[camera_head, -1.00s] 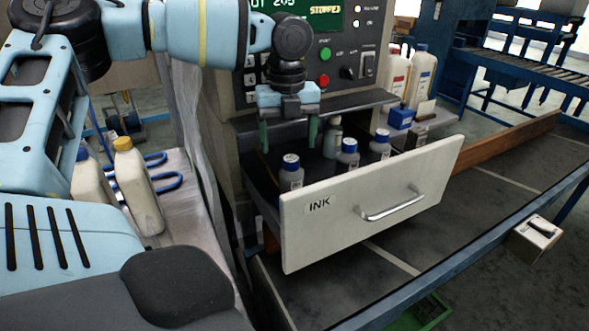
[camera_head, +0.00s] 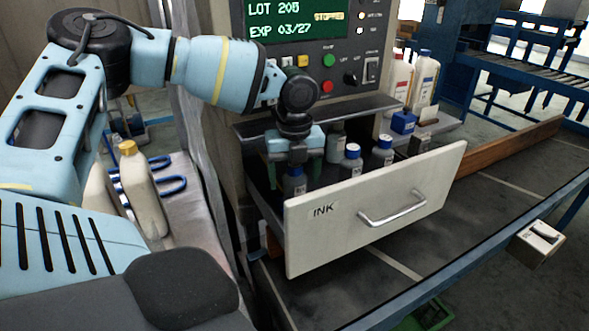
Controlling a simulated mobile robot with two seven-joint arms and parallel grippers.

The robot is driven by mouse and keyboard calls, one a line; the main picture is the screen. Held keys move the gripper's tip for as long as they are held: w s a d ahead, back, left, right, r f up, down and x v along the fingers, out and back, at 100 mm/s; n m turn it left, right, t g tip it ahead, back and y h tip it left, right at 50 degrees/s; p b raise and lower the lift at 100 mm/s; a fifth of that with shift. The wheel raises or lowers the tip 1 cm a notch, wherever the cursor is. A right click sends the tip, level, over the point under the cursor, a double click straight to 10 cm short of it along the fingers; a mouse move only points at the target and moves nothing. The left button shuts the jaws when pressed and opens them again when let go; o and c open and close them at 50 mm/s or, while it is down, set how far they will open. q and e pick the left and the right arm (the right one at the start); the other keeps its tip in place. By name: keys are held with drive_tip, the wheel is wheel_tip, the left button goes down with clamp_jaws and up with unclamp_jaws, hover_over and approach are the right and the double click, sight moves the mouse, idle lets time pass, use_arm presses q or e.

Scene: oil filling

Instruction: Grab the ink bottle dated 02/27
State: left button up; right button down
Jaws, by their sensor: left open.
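The ink drawer, with a white front marked INK (camera_head: 330,235), is open below the machine's panel. Several grey ink bottles stand in it: a front-left bottle (camera_head: 294,184), a middle bottle (camera_head: 351,163), a right bottle (camera_head: 383,153) and one behind (camera_head: 336,143). Their date labels are too small to read. My left gripper (camera_head: 294,174) points down over the front-left bottle, its open fingers on either side of the bottle's upper part. The gripper hides the bottle's top, and I cannot tell whether the fingers touch it. My right gripper is not in view.
The panel display (camera_head: 292,24) reads LOT 205, EXP 03/27 and STOPPED. A yellow-capped bottle (camera_head: 142,190) stands at left. The conveyor (camera_head: 460,225) runs at right.

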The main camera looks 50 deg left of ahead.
use_arm(q)
drive_tip(key=c, duration=1)
drive_tip(key=shift+r, duration=0.1)
drive_tip(key=shift+c, duration=0.3)
wheel_tip(320, 180, up, 28)
drive_tip(key=shift+p, duration=0.45)
